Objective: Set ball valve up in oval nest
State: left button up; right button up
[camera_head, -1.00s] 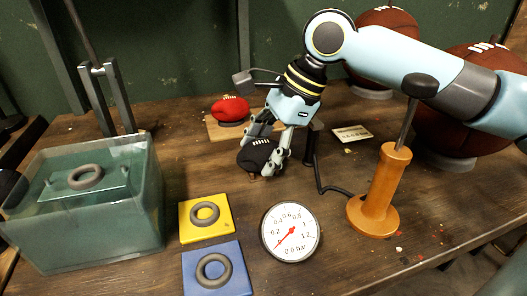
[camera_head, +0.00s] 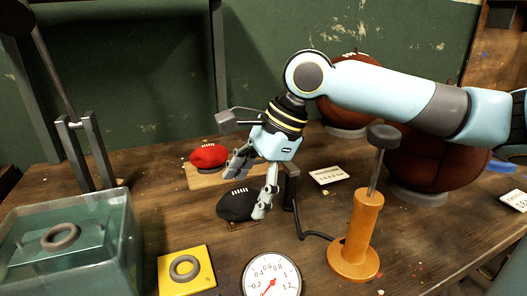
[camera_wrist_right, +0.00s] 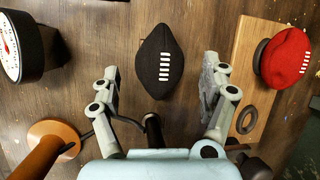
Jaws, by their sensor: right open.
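A black oval ball (camera_head: 237,205) with white laces lies on its side on the table; a small brown edge (camera_head: 243,226) shows beneath it. My right gripper (camera_head: 245,192) is open just above it, fingers apart. In the right wrist view the black ball (camera_wrist_right: 158,62) lies between the open fingers, clear of both, laces facing the camera. No valve can be made out. A red oval ball (camera_head: 209,155) rests in a dark ring on a wooden board (camera_wrist_right: 250,70). An empty dark oval ring (camera_wrist_right: 247,119) lies on the same board. My left gripper is not in view.
A pump with an orange base (camera_head: 357,240) and hose stands at right, a pressure gauge (camera_head: 271,278) in front. A yellow pad (camera_head: 186,270) holds a grey ring. A water tank (camera_head: 120,250) stands at left. Large brown balls (camera_head: 430,165) stand behind my right arm.

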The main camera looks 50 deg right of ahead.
jog(key=p+v, duration=0.8)
jog(key=v, duration=0.1)
jog(key=shift+r, duration=0.25)
jog(key=shift+s, duration=0.15)
